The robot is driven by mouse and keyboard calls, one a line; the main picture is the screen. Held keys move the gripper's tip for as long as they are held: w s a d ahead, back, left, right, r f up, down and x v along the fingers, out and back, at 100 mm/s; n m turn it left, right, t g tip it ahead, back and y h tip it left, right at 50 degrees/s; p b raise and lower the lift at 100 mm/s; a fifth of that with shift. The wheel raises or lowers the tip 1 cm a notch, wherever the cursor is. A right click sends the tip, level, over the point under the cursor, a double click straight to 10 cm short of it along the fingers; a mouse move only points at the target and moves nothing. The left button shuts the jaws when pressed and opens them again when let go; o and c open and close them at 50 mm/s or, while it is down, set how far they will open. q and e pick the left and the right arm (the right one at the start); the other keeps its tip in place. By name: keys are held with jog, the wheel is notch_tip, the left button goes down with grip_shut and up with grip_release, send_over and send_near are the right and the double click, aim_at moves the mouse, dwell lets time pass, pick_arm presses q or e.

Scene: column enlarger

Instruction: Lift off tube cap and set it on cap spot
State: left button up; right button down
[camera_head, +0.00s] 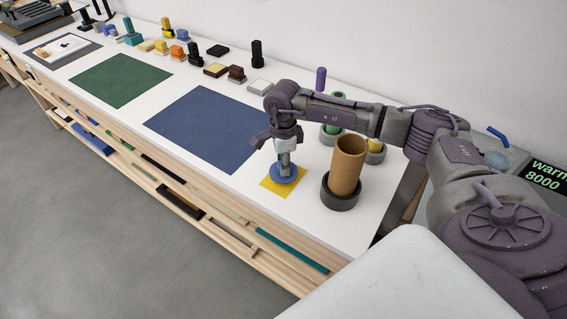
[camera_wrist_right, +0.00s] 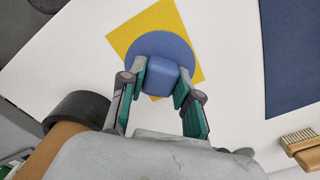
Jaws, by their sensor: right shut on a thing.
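The blue tube cap (camera_head: 284,174) is a round disc with a block-shaped knob. It is at the yellow cap spot (camera_head: 269,184), with yellow showing around it; whether it touches the spot I cannot tell. In the right wrist view the cap (camera_wrist_right: 152,46) covers the middle of the yellow square (camera_wrist_right: 122,37). My right gripper (camera_head: 285,158) is shut on the cap's knob from above, and its fingers (camera_wrist_right: 161,84) flank the knob in the wrist view. The brown tube (camera_head: 347,168) stands uncapped and upright in a dark round holder (camera_head: 341,195). My left gripper is not in view.
A blue mat (camera_head: 208,127) and a green mat (camera_head: 120,80) lie on the white table (camera_head: 235,184). Several small blocks and brushes stand along the back. A green item (camera_head: 332,127) stands in a holder behind the arm. The table's front edge is close to the cap.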

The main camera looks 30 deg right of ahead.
jog(key=shift+f+b, duration=0.55)
jog(key=shift+f, duration=0.05)
dwell(0.8)
jog(key=c, duration=0.7)
grip_release()
jog(key=shift+c, duration=0.2)
jog(key=shift+r, duration=0.15)
jog(key=shift+r+p, duration=2.35)
jog(key=shift+r, duration=1.55)
notch_tip(320, 180, up, 12)
